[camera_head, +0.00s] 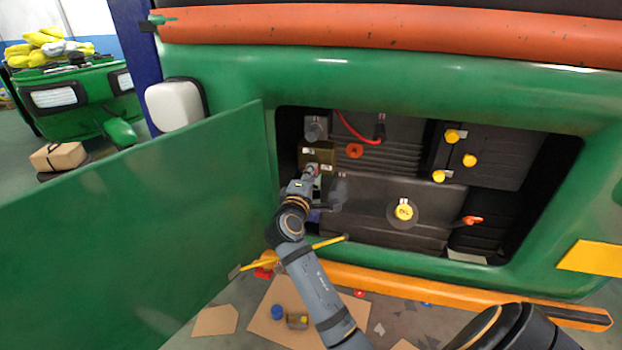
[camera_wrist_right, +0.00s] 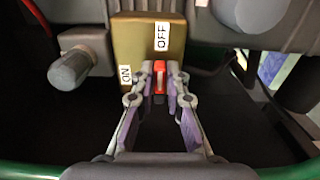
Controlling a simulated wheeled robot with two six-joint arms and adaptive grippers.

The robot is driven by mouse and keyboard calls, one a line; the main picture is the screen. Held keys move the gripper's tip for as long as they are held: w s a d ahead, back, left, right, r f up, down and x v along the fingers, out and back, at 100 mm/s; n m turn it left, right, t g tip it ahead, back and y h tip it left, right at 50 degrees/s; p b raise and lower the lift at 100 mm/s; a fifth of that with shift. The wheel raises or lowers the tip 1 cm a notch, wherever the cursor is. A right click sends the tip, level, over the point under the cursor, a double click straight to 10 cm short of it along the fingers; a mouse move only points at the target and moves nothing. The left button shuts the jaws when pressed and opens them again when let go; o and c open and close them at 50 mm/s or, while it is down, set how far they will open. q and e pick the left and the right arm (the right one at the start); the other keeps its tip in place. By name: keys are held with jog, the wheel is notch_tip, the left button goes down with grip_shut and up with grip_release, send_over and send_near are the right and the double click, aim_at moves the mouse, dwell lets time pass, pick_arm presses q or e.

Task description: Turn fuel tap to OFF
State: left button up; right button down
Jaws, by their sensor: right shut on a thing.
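The fuel tap is a brass-coloured block (camera_head: 318,152) at the left side of the open engine bay. It also shows in the right wrist view (camera_wrist_right: 138,42), with a white OFF label (camera_wrist_right: 162,36) above and an ON label (camera_wrist_right: 126,74) at the left. Its red lever (camera_wrist_right: 159,77) lies below the OFF label, roughly upright in that view. My right gripper (camera_head: 311,171) is at the tap, its fingers shut on the red lever, one on each side. The fingers hide part of the lever. My left gripper is not in view.
An open green door panel (camera_head: 140,210) stands left of the bay. A grey knob (camera_wrist_right: 72,70) sits left of the tap. Yellow caps (camera_head: 404,211) and a red-orange handle (camera_head: 472,220) are farther right. A yellow rod (camera_head: 290,255) crosses near my right arm.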

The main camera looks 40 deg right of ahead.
dwell(0.3)
jog(key=c, duration=1.4)
grip_release()
jog(key=shift+o, duration=0.2)
